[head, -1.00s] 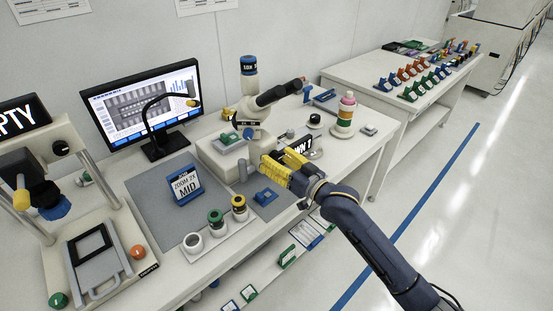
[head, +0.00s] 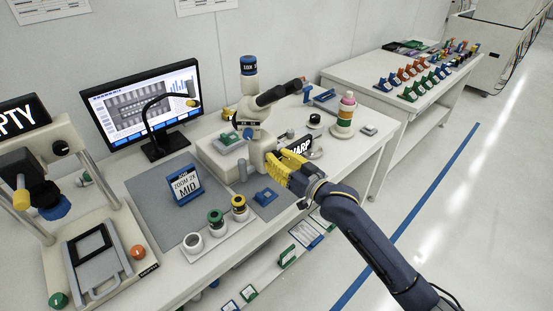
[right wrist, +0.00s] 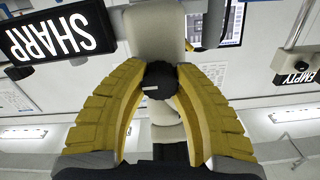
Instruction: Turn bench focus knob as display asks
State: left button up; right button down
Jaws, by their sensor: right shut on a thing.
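The black focus knob (right wrist: 159,82) shows in the right wrist view on the side of the pale microscope (head: 251,118), with a short white mark on its face. My right gripper (head: 276,160) is shut on the knob; its two yellow fingers (right wrist: 160,76) press it from both sides. In the head view the fingers hide the knob. The small black display (right wrist: 58,36) reads SHARP, upside down in the right wrist view. In the head view the display (head: 301,144) is partly covered by the fingers. My left gripper is not in view.
A blue stand card (head: 186,184) reading ZOOM 2X MID sits on the grey mat. A tray with ringed lens pieces (head: 216,222) stands in front. A monitor (head: 145,104) is behind. A machine with an EMPTY display (head: 24,116) stands at left. The right-hand floor is clear.

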jog(key=n, duration=0.4)
jog(key=shift+n, duration=1.5)
jog(key=shift+f, duration=0.1)
jog(key=c, duration=0.9)
grip_release()
jog(key=v, duration=1.2)
